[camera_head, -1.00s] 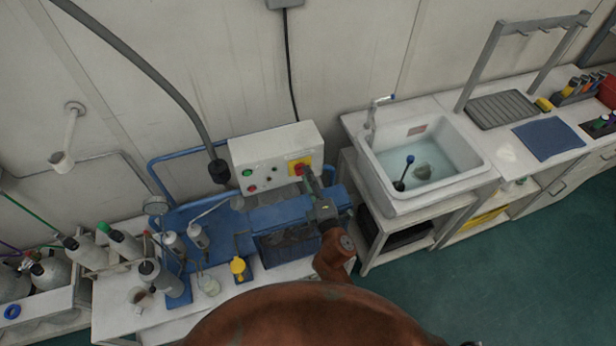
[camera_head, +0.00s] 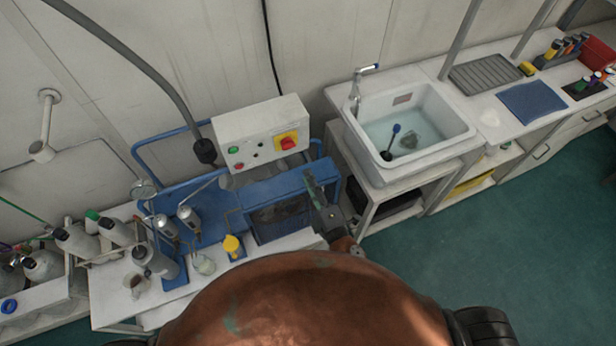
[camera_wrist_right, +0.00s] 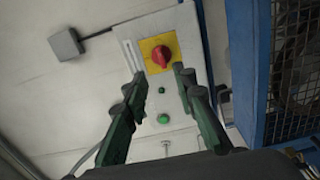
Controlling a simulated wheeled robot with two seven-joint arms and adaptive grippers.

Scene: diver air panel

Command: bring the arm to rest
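My right gripper (camera_head: 312,188) is over the right end of the blue compressor frame (camera_head: 285,188), below and to the right of the control box. In the right wrist view the right gripper (camera_wrist_right: 158,98) has its two green fingers apart with nothing between them. The grey control box (camera_head: 262,118) with its red and yellow switch (camera_head: 287,142) is ahead of the fingers; the switch also shows in the wrist view (camera_wrist_right: 161,56). The fingers do not appear to touch it. My left gripper is not in view.
A white sink (camera_head: 455,135) with water stands right of the compressor. A yellow-capped item (camera_head: 232,246) and small bottles are on the white bench (camera_head: 110,300). Green floor (camera_head: 480,240) is clear at the right.

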